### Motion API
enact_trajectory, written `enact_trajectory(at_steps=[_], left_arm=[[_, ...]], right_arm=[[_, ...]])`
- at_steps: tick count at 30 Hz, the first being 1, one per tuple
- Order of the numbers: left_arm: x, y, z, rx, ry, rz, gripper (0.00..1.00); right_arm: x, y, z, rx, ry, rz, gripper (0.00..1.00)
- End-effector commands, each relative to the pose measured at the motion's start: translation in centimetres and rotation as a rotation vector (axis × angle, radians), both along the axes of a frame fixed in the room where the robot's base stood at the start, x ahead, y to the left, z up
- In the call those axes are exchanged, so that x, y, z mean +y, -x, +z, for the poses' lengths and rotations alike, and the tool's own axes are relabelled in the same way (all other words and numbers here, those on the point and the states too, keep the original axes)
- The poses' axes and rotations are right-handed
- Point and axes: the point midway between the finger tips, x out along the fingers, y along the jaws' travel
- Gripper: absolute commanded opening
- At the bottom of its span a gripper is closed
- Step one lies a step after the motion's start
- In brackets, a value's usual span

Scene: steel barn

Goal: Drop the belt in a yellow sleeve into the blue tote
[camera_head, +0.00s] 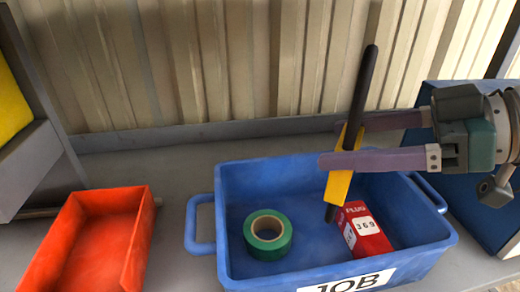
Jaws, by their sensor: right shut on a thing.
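The belt in a yellow sleeve (340,186) is a dark rod-like strip with a yellow band around its middle. My right gripper (341,150) comes in from the right and is shut on it at the sleeve. The belt is held steeply tilted, its upper end leaning right. Its lower end shows over the inside of the blue tote (287,174); I cannot tell whether it touches anything. The tote has side handles and a white JOB label on its front. My left gripper is not in view.
In the tote lie a green tape roll (268,235) at the left and a red PLUG box (363,230) at the right. An orange-red tray (91,243) stands left of the tote. A dark blue container (480,218) is at the right. A corrugated wall (220,60) closes off the back.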

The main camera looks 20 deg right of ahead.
Motion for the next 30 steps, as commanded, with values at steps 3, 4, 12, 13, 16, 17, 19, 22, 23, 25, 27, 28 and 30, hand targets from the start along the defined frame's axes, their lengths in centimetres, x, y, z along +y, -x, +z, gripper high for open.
enact_trajectory(at_steps=[3,4,12,13,16,17,19,22,23,25,27,28,30], left_arm=[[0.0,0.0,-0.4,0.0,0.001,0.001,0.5],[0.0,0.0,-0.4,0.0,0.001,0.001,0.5],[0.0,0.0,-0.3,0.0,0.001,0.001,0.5],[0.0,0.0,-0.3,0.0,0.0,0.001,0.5],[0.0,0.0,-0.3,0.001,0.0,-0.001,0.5],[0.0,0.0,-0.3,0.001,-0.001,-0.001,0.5],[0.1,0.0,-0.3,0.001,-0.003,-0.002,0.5],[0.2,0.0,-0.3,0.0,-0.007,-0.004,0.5],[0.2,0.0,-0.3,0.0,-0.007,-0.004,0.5],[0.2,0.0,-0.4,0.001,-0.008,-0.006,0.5],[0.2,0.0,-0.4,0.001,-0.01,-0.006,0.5],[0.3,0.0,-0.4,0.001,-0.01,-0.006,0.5],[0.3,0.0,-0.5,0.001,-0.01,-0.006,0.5]], right_arm=[[0.0,0.0,-0.2,0.0,0.0,0.0,0.22],[0.0,0.0,-0.2,0.0,0.0,0.0,0.22],[0.0,0.0,-0.2,0.0,0.0,0.0,0.89],[0.0,0.0,-0.2,0.0,0.0,0.0,0.92],[0.0,0.0,-0.2,0.0,0.0,0.0,1.0],[0.0,0.0,-0.2,0.0,0.0,0.0,1.0],[0.0,0.0,-0.2,0.0,0.0,0.0,1.0],[0.0,0.0,-0.2,0.001,0.0,0.0,1.0],[-0.1,0.1,-0.2,0.001,0.0,0.0,1.0],[-0.3,0.4,-0.1,0.003,0.001,0.0,1.0],[-0.8,1.0,0.2,0.004,0.002,0.0,1.0],[-1.1,1.3,0.3,0.004,0.003,0.0,1.0],[-1.8,2.2,0.8,0.005,0.003,0.0,1.0]])
